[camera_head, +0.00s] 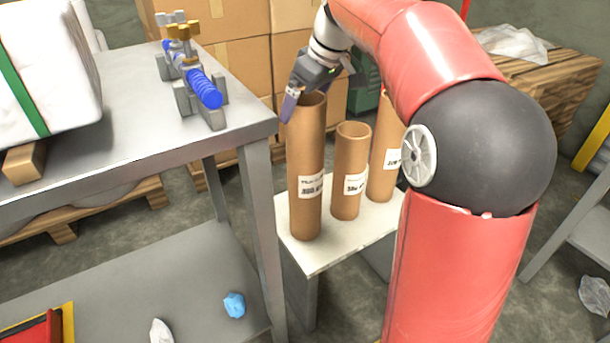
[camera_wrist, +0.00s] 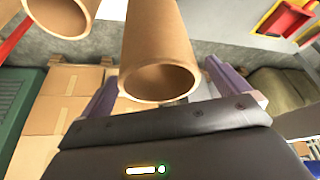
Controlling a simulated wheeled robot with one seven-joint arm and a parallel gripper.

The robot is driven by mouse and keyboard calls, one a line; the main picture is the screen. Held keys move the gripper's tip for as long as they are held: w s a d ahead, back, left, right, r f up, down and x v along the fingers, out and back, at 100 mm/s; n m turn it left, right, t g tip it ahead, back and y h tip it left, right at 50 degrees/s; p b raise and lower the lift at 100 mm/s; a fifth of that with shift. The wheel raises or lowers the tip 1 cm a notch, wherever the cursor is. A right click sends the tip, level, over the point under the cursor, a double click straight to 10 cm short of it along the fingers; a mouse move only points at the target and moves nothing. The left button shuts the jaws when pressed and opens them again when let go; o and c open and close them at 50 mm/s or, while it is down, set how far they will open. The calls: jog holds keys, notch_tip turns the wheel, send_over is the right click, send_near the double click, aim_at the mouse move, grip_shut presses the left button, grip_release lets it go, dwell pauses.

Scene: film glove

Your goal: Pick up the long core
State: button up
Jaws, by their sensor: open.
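Three brown cardboard cores with white labels stand upright on a small white stand. The left one (camera_head: 305,165) looks the longest. The middle core (camera_head: 351,165) is shorter, and the right core (camera_head: 386,160) is partly hidden behind my arm. My gripper (camera_head: 308,97) is open at the top of the left core, with one purple finger showing beside its rim. In the wrist view, a core (camera_wrist: 160,50) appears between the two spread purple fingers, its open end towards the camera. I cannot tell whether either finger touches it.
The stand (camera_head: 318,257) is close to a grey metal table (camera_head: 130,150) with a blue-and-grey fixture (camera_head: 200,82) on it. Cardboard boxes (camera_head: 240,65) are stacked behind. A wooden pallet (camera_head: 560,85) is at the back right. A blue crumpled piece (camera_head: 234,305) lies on the lower shelf.

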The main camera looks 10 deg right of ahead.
jog(key=shift+x, duration=1.4)
jog(key=c, duration=1.3)
jog(key=shift+c, duration=0.5)
jog(key=shift+r, duration=0.2)
